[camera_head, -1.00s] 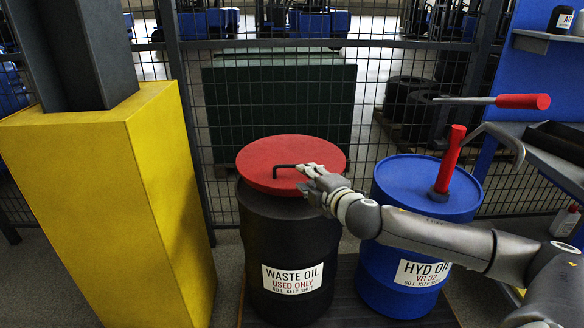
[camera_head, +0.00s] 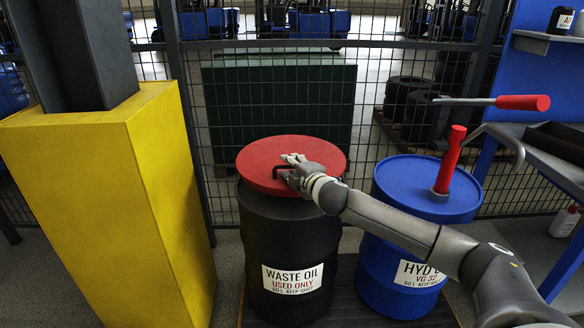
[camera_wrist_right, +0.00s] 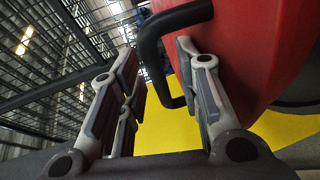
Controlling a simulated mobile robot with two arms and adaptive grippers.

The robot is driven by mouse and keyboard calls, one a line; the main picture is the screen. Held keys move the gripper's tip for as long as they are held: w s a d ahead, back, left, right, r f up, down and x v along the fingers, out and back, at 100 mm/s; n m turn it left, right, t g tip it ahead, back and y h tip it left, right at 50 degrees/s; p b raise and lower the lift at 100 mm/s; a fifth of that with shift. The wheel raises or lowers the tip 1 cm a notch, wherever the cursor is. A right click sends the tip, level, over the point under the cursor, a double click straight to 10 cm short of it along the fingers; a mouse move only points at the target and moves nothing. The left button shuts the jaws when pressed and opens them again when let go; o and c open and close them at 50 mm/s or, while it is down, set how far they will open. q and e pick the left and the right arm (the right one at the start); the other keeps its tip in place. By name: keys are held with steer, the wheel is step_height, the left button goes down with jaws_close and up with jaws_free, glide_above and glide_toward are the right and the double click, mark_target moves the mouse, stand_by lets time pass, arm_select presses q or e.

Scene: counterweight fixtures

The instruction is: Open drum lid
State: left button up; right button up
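The black waste oil drum (camera_head: 280,235) stands upright and carries a round red lid (camera_head: 265,153). The lid has a black bar handle, partly hidden by my right gripper in the head view. My right gripper (camera_head: 288,167) is over the lid at the handle. In the right wrist view, the gripper (camera_wrist_right: 160,85) has its fingers apart, with the bent black handle (camera_wrist_right: 150,60) between them. The red lid (camera_wrist_right: 255,45) is close behind the right-hand finger. Finger contact with the handle cannot be told. My left gripper is not in view.
A blue hydraulic oil drum (camera_head: 405,185) with a red-handled pump stands to the right, under my right forearm. A yellow column guard (camera_head: 110,200) stands at left. A mesh fence (camera_head: 380,70) runs behind the drums. A blue shelf bench (camera_head: 565,195) is at right.

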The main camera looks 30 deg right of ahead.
jaws_close()
steer(key=shift+r, duration=0.1)
stand_by(0.4)
